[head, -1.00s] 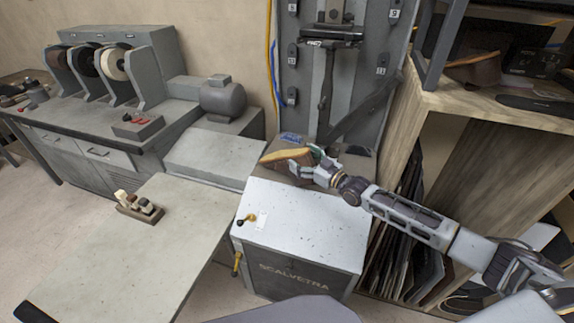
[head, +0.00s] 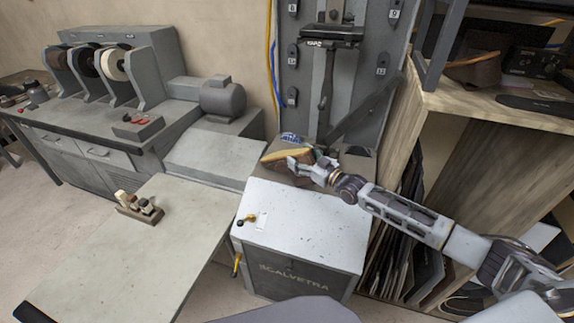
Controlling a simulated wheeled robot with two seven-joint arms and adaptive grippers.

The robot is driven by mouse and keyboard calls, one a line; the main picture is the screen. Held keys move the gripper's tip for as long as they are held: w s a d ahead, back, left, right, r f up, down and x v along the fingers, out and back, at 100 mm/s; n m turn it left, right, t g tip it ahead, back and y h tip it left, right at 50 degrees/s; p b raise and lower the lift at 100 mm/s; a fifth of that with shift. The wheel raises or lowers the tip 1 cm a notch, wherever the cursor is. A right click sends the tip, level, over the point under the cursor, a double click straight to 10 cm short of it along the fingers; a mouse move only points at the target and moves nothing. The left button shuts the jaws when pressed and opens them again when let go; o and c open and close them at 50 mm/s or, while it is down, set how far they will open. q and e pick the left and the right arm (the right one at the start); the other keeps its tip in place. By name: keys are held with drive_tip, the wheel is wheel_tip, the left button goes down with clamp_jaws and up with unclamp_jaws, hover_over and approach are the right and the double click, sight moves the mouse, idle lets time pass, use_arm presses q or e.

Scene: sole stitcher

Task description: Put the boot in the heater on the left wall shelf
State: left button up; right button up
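The boot (head: 273,160), brown with a tan sole facing up, lies or is held on its side at the back of a grey-white cabinet, by the dark upright machine. My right gripper (head: 308,162) is at the boot's right end. One finger reaches along the near side of the boot, and the other is farther right. I cannot tell whether the fingers press on the boot or stand apart around it. My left gripper is not in view. I cannot make out the heater or a left wall shelf.
The cabinet (head: 310,225), marked SCALVETRA, has a bare top.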

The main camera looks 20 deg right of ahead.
drive_tip(key=c, duration=1)
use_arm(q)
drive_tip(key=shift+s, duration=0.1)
use_arm(e)
drive_tip(key=shift+r, duration=0.15)
